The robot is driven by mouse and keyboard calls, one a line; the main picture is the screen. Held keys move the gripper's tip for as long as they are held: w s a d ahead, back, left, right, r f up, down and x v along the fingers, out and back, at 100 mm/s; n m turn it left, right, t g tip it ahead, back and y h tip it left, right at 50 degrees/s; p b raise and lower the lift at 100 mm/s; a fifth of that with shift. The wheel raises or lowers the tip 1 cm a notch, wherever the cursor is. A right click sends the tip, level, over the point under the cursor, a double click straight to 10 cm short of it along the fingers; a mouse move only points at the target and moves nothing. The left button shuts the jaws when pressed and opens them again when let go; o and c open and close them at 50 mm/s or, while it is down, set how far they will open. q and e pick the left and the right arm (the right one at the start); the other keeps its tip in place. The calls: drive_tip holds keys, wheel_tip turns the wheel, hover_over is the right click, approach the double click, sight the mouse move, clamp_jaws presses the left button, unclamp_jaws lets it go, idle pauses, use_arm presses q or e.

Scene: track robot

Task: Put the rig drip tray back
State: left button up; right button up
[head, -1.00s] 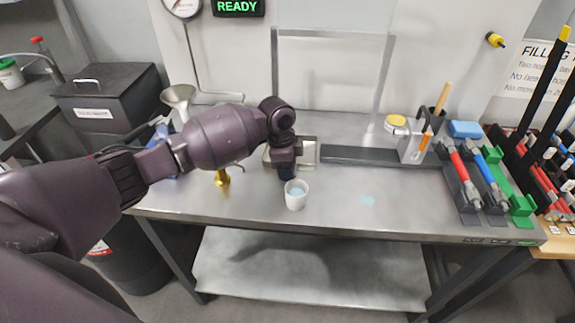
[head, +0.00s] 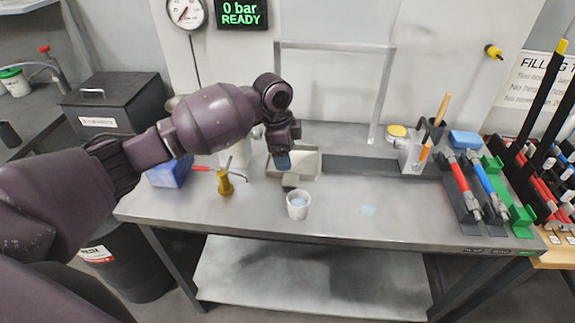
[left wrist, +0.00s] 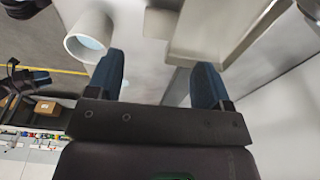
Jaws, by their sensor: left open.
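The drip tray (head: 312,166) is a shallow, pale metal tray on the bench, with a small grey tab (head: 290,181) at its front. My left gripper (head: 283,165) is open and empty, over the left front part of the tray, its dark blue fingers pointing down. In the left wrist view, the tray (left wrist: 232,28) is at the upper right and its tab (left wrist: 160,22) shows beyond the gap between the spread fingers (left wrist: 160,85). Whether the fingers touch the tray is unclear. My right gripper is not in view.
A white cup (head: 298,206) with pale blue contents stands just in front of the tray. A brass fitting (head: 225,184) and blue box (head: 170,172) are to the left. A pale blue patch (head: 368,211) lies on clear bench. Hoses in a rack (head: 465,190) stand right.

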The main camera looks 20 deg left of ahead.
use_arm(q)
drive_tip(key=r, duration=0.3)
drive_tip(key=shift+s+a+r, duration=0.1)
drive_tip(key=shift+a+r, duration=0.15)
drive_tip(key=shift+r, duration=0.1)
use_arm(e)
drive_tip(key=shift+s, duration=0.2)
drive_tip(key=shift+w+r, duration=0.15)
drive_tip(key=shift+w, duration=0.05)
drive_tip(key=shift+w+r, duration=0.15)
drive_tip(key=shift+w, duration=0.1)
